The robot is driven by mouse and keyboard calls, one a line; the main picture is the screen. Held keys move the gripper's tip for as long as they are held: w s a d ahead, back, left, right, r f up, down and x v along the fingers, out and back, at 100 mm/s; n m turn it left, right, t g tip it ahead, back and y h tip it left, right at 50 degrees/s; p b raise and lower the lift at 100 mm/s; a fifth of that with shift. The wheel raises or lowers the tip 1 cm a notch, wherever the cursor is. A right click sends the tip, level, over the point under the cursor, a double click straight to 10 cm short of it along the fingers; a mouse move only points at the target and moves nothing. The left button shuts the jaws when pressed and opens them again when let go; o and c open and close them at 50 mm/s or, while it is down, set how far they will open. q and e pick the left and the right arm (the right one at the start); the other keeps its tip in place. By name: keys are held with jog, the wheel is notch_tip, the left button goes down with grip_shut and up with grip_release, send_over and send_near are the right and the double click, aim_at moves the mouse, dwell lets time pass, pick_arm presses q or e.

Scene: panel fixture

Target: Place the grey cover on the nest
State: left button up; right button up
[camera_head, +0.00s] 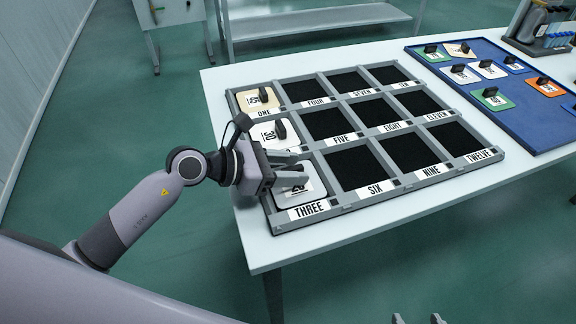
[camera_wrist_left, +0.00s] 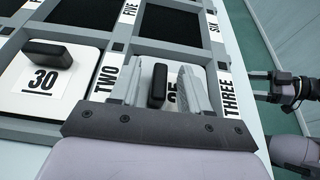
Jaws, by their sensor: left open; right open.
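The fixture (camera_head: 331,148) is a grey frame of dark nests with word labels. A pale cover (camera_head: 313,193), white to light grey, lies in the nest marked THREE; its number is partly hidden. My left gripper (camera_head: 299,169) is open over this cover. In the left wrist view the left gripper's fingers (camera_wrist_left: 162,88) stand on either side of the cover's black handle (camera_wrist_left: 157,85), with gaps. My right gripper (camera_head: 418,320) shows only as two separated fingertips at the bottom edge. I cannot tell for sure which cover is the grey one.
A tan cover (camera_head: 270,105) sits in nest ONE and a white cover (camera_head: 262,135) marked 30 in nest TWO. The other nests look empty. A blue tray (camera_head: 497,118) with several coloured covers lies at the right. A bottle rack (camera_head: 545,40) stands behind it.

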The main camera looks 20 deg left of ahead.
pick_arm(q)
jog(key=shift+r, duration=0.15)
jog(key=shift+s+a, duration=0.1)
jog(key=shift+a, duration=0.1)
jog(key=v, duration=1)
jog(key=shift+b, duration=0.35)
jog(key=shift+s+a+r, duration=0.25)
jog(key=shift+s+a, duration=0.1)
jog(key=shift+a, duration=0.1)
jog(key=shift+s+a+r, duration=0.1)
